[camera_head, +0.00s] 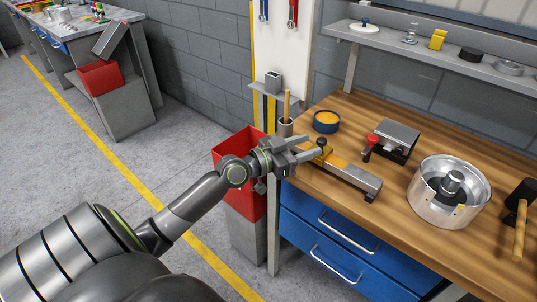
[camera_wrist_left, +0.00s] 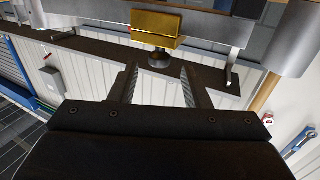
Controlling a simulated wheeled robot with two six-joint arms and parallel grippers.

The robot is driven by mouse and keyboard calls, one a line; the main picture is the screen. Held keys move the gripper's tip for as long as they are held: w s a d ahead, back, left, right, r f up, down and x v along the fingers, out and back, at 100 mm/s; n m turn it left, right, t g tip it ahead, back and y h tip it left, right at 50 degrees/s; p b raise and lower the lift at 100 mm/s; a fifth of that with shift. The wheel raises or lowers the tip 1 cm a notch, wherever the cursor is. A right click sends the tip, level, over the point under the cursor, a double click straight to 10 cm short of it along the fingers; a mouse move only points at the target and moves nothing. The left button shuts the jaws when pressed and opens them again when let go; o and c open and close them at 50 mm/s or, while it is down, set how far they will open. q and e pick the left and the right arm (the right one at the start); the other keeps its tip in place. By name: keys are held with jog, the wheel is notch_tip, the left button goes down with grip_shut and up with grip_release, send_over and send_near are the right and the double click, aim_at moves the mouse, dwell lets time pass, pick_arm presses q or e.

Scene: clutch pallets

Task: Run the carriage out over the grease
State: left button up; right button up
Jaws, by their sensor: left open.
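A brass-yellow carriage (camera_head: 326,158) with a black knob (camera_head: 321,142) sits near the left end of a grey metal rail (camera_head: 352,178) on the wooden bench. My left gripper (camera_head: 311,149) is open and empty, its fingertips at the knob. In the left wrist view the carriage (camera_wrist_left: 157,28) is straight ahead on the rail (camera_wrist_left: 215,28), and the knob (camera_wrist_left: 159,58) is just beyond the fingertips, between their lines. Whether they touch it I cannot tell. A blue tin of orange-yellow grease (camera_head: 326,121) stands behind the rail. My right gripper is not in view.
A grey block with a red-knobbed lever (camera_head: 396,140) and a silver round housing (camera_head: 449,192) stand right of the rail. A hammer (camera_head: 521,215) lies farther right. A cup with a wooden handle (camera_head: 286,127) is at the left edge. A red bin (camera_head: 238,150) stands beside the bench.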

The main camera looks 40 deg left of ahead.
pick_arm(q)
jog(key=b+v, duration=0.2)
jog(key=v, duration=1)
jog(key=shift+s+a, duration=0.1)
